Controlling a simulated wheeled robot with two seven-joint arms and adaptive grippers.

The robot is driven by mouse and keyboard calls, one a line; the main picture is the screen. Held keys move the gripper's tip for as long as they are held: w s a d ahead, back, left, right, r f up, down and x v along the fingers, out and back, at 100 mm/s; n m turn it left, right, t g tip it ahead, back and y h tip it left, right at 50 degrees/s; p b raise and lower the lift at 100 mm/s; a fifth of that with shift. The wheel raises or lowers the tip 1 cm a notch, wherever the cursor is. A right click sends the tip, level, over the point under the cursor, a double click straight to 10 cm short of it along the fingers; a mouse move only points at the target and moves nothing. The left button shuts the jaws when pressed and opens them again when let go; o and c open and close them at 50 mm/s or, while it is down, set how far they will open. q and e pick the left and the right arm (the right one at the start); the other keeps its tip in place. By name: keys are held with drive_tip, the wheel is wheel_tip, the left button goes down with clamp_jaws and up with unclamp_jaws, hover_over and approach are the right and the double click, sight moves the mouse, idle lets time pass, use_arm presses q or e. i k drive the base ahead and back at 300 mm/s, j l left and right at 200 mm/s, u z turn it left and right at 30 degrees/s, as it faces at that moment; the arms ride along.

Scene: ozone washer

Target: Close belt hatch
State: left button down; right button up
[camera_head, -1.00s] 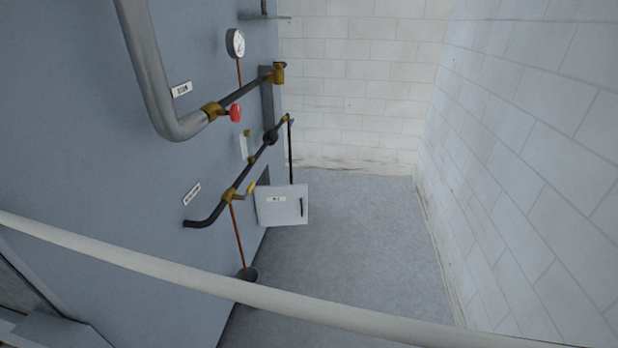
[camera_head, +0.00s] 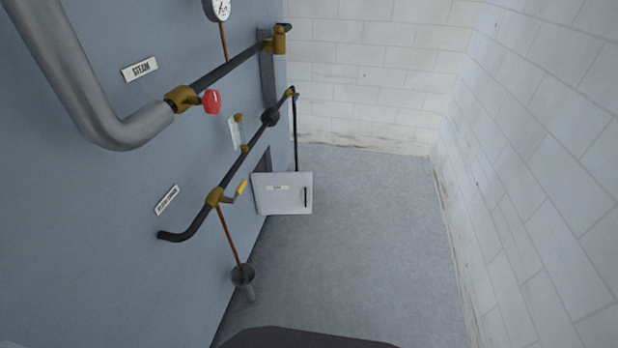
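The belt hatch (camera_head: 283,199) is a pale grey square door low on the blue-grey machine wall. It stands open, swung out from the wall, with a small label and a dark vertical handle (camera_head: 305,197) near its right edge. Part of the dark opening (camera_head: 263,161) shows behind and above the door. Neither of my grippers is in view.
A grey steam pipe, a red valve knob (camera_head: 212,102), dark pipes with brass fittings and a yellow lever (camera_head: 241,187) stick out from the machine wall (camera_head: 90,215). A drain funnel (camera_head: 243,274) stands below. The floor (camera_head: 350,250) right of the hatch is clear up to the white block wall (camera_head: 545,150).

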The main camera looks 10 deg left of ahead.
sight(276, 193)
drive_tip(key=i, duration=1.5)
drive_tip(key=z, duration=0.05)
